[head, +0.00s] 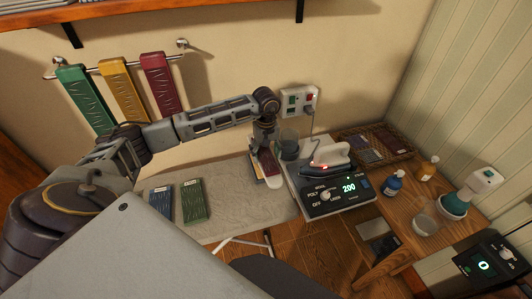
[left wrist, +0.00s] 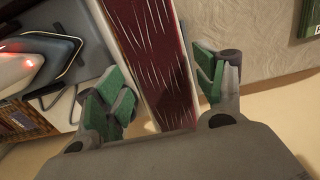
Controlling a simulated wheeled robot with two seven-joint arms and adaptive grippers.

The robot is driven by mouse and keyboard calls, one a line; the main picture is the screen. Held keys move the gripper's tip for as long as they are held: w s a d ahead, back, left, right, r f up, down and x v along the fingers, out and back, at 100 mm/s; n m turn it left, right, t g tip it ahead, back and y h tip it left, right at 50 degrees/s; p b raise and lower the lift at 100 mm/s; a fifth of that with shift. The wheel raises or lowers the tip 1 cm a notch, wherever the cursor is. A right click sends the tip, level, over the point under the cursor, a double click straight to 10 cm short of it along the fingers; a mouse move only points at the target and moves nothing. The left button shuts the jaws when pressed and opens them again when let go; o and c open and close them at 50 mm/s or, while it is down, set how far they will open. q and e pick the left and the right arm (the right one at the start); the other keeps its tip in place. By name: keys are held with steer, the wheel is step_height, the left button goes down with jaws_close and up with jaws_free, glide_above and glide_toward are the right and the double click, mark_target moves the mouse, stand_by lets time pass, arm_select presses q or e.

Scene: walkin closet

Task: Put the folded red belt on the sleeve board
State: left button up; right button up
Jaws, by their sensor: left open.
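The folded red belt (head: 265,160) lies along the narrow sleeve board (head: 274,182), whose pale rounded end shows in front of it. My left gripper (head: 263,143) is directly above the belt's far part, pointing down. In the left wrist view the dark red belt (left wrist: 155,50) with pale creases runs between the two green-padded fingers of my gripper (left wrist: 160,95). The fingers stand apart, with a gap on the right side; contact on the left is hard to tell. Most of the sleeve board is hidden. My right gripper is not in view.
The ironing board (head: 240,205) carries a folded blue strip (head: 161,202) and green strip (head: 194,200). An iron (head: 325,160) on its station (head: 335,195) stands close right of the sleeve board. Bottles and a basket (head: 375,148) crowd the wooden table. Green, yellow and red strips hang behind.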

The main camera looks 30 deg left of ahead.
mark_target(266, 155)
arm_select(q)
step_height(266, 155, up, 12)
steer(key=b, duration=0.3)
stand_by(0.5)
